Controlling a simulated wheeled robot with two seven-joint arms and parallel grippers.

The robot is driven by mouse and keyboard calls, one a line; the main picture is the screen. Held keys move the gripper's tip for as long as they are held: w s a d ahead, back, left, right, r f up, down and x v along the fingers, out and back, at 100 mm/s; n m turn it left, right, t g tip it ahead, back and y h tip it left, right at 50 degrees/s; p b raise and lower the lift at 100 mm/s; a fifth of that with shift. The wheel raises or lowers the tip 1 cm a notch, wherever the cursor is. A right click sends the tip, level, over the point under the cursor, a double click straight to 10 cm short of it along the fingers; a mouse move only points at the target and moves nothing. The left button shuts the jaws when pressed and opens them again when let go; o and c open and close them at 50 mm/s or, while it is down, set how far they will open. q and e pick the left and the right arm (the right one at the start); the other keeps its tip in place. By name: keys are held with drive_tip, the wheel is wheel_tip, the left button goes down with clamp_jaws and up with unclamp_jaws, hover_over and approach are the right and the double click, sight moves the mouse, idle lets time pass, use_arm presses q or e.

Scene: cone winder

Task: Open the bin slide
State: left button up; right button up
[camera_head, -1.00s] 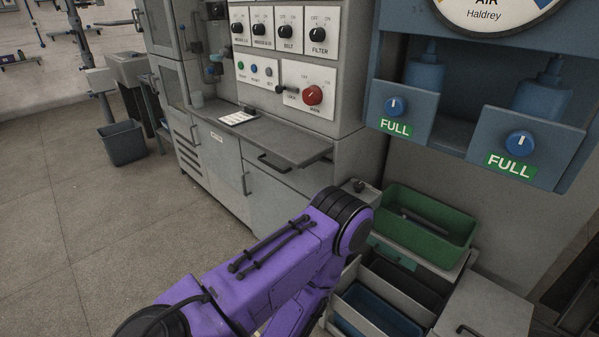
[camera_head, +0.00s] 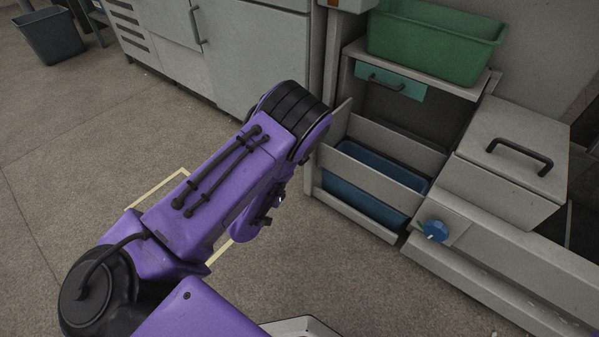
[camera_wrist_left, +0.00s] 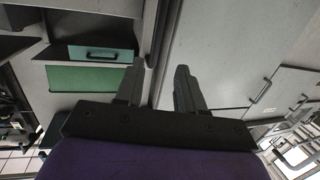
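A grey cabinet holds a blue bin (camera_head: 365,193) in its low compartment, behind a pale grey crossboard (camera_head: 375,177). I cannot tell which part is the bin slide. Above it is a teal drawer front (camera_head: 391,80) with a dark handle; it also shows in the left wrist view (camera_wrist_left: 95,54). My left gripper (camera_wrist_left: 160,68) has its two fingers apart with nothing between them. In the head view my purple left arm reaches toward the cabinet's left side, and its fingers are hidden or unclear. My right gripper is not in view.
A green tray (camera_head: 438,45) sits on top of the cabinet. To the right are a grey lidded box (camera_head: 509,160) with a black handle and a ledge with a blue knob (camera_head: 436,230). Grey cabinet doors (camera_head: 255,60) stand behind my arm.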

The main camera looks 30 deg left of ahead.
use_arm(q)
drive_tip(key=shift+t, duration=0.5)
drive_tip(key=w+b, duration=0.1)
drive_tip(key=w, duration=0.2)
drive_tip(key=w+b, duration=0.2)
drive_tip(key=w, duration=0.2)
drive_tip(key=w+a+f+b, duration=0.1)
drive_tip(key=w+b, duration=0.1)
drive_tip(key=w, duration=0.2)
drive_tip(key=shift+w+a+f, duration=0.1)
drive_tip(key=shift+w, duration=0.4)
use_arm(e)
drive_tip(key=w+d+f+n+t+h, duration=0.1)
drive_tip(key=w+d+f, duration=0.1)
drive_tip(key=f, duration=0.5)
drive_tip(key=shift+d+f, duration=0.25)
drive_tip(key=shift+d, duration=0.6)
use_arm(q)
drive_tip(key=shift+c, duration=0.3)
drive_tip(key=shift+s, duration=0.1)
clamp_jaws()
